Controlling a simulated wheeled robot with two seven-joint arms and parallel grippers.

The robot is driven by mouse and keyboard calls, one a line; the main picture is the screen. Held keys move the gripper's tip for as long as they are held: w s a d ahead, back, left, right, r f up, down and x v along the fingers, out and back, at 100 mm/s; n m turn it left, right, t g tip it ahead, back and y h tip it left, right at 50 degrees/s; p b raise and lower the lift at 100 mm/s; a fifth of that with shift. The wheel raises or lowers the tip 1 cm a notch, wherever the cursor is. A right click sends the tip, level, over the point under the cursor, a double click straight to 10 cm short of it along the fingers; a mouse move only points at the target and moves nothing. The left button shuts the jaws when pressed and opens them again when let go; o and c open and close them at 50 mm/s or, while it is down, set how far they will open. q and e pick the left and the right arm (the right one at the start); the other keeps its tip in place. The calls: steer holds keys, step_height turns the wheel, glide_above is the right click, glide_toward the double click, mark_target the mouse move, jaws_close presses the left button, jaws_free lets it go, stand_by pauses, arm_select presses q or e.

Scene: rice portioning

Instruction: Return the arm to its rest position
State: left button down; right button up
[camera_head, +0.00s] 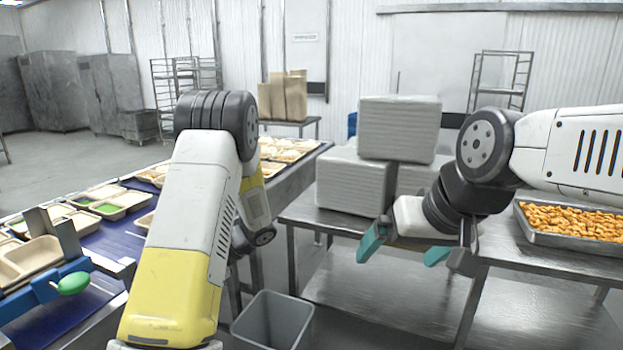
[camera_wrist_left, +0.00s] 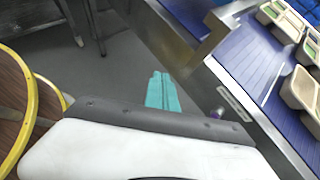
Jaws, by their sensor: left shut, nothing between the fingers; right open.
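My right gripper (camera_head: 403,248) is in the middle right of the head view. Its two teal fingertips are spread apart with nothing between them, above and in front of the metal table (camera_head: 400,285). My left arm (camera_head: 180,260) fills the lower middle of the head view, folded downward, and its gripper is hidden there. In the left wrist view my left gripper (camera_wrist_left: 162,92) shows its teal fingers together, empty, over the grey floor and beside the conveyor's side.
A blue conveyor (camera_head: 115,238) carries several food trays at the left. A grey bin (camera_head: 273,322) stands on the floor. Stacked white packs (camera_head: 398,130) and a metal tray of orange food (camera_head: 532,232) are on the metal table. Free floor lies at the far left.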

arm_select(q)
steer(key=s+d+r+n+t+h, duration=0.4)
steer(key=s+d+r+n+h, duration=0.2)
steer(key=s+d+r, duration=0.3)
steer(key=s+d+r+n+t+h, duration=0.5)
steer(key=s+d+r+n+h, duration=0.1)
steer(key=r, duration=0.8)
steer(key=s+d+n, duration=0.1)
steer(key=s+d, duration=0.1)
steer(key=s, duration=0.1)
steer(key=shift+s+d+r, duration=0.25)
steer(key=shift+d+r, duration=0.1)
